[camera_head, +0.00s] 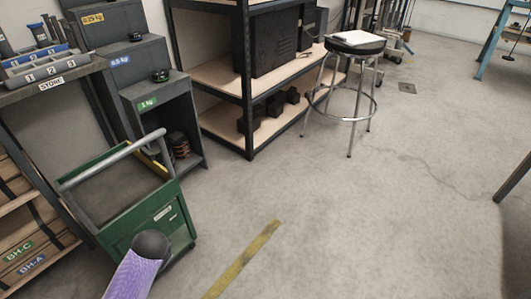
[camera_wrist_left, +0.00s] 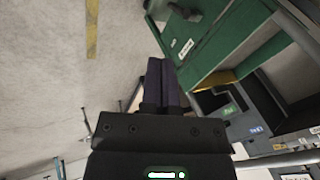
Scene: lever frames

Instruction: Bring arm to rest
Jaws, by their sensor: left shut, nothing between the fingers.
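My left gripper (camera_wrist_left: 162,68) shows in the left wrist view, its two dark purple fingers together with nothing between them. In that view it is in front of pale floor and beside a green cart (camera_wrist_left: 215,45); I cannot tell the distance to the cart. In the head view a purple rod-like shape (camera_head: 138,275) with a dark round end rises from the bottom edge, in front of the green cart (camera_head: 115,232). I cannot tell for sure whether it is part of my arm. My right gripper is in neither view.
The green cart has a grey bar handle (camera_head: 110,160). Grey weight stands (camera_head: 160,110) and a tool shelf (camera_head: 45,90) are behind it. A shelving rack (camera_head: 247,90) and a stool (camera_head: 354,45) stand further back. The floor with a yellow stripe (camera_head: 243,262) is clear to the right.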

